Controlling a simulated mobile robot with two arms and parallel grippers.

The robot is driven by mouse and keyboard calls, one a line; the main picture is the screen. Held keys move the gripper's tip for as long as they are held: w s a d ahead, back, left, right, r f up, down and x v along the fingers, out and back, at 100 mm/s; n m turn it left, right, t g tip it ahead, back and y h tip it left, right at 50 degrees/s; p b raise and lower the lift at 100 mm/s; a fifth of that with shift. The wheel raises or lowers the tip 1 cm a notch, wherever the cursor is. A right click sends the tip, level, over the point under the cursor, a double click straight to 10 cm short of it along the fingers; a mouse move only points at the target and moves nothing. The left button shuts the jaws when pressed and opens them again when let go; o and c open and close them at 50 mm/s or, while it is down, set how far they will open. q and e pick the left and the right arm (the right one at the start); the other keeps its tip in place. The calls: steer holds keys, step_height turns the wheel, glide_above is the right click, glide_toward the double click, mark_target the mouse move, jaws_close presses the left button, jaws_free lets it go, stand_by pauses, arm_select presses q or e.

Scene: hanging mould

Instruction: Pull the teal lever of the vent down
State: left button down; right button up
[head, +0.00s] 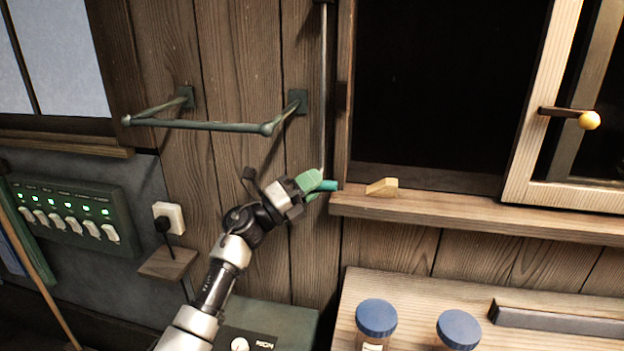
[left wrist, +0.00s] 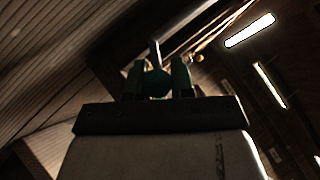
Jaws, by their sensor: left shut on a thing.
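The teal lever (head: 327,185) sits at the lower end of a thin vertical metal rod (head: 324,90) on the plank wall, just left of the window sill. My left gripper (head: 312,183), with green fingers, is shut on the lever; its tip shows past the fingers on the right. In the left wrist view the lever (left wrist: 157,83) is a dark teal shape between the two fingers, and the rod runs up from it. The vent itself cannot be made out. My right gripper is not in view.
A wooden sill (head: 480,215) with a small wooden wedge (head: 382,186) lies right of the lever, below a dark window opening. A green rail (head: 200,126) juts from the wall at upper left. Two blue-lidded jars (head: 376,318) (head: 458,330) stand at lower right.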

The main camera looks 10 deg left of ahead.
arm_select(q)
step_height(320, 180, down, 3)
steer(key=shift+f+b, duration=0.1)
steer(key=shift+b, duration=0.6)
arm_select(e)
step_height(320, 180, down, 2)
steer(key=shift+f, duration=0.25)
arm_select(q)
steer(key=shift+d, duration=0.1)
steer(key=c, duration=1)
jaws_free()
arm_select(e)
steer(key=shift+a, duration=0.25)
arm_select(q)
steer(key=shift+b+v, duration=1.45)
steer(key=shift+v, duration=4)
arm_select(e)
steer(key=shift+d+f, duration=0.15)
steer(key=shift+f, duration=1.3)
